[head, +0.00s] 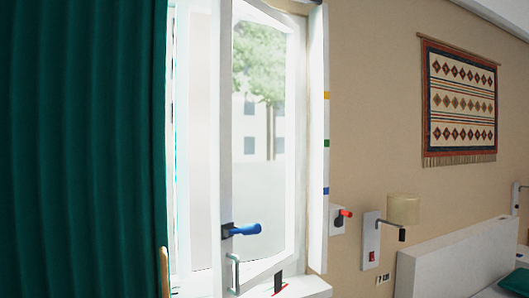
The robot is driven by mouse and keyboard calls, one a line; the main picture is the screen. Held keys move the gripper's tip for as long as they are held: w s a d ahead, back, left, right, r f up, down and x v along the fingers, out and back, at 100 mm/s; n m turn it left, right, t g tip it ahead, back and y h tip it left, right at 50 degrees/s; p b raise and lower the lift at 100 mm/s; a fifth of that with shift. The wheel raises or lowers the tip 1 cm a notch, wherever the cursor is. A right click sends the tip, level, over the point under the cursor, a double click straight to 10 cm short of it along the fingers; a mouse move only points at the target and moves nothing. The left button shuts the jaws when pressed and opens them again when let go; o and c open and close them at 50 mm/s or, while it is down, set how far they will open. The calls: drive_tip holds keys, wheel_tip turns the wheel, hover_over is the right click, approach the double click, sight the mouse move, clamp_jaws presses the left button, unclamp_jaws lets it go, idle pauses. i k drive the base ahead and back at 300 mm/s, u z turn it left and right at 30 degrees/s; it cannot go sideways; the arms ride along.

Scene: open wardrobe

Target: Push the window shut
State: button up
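The window sash (226,130) is a white framed pane in the middle of the head view, with a tree and a building seen through the glass. It stands ajar at an angle to the white window frame (318,130), and a bright gap shows on its left side. A blue handle (241,229) sits on the sash's left upright and points right. A pale bracket-like piece (234,273) shows at the sash's lower left corner. My gripper is not in view.
A dark green curtain (80,150) covers the left. A small black and red piece (278,285) is on the sill (302,288). Right of the window are a red-knobbed wall box (338,219), a lamp (403,210), a hanging (460,105) and a white headboard (455,262).

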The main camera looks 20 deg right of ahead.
sight(225, 285)
drive_tip(key=z, duration=0.15)
drive_tip(key=k, duration=0.35)
drive_tip(key=u, duration=1.6)
drive_tip(key=i, duration=0.95)
drive_tip(key=z, duration=1)
drive_tip(key=i, duration=0.5)
drive_tip(key=z, duration=0.5)
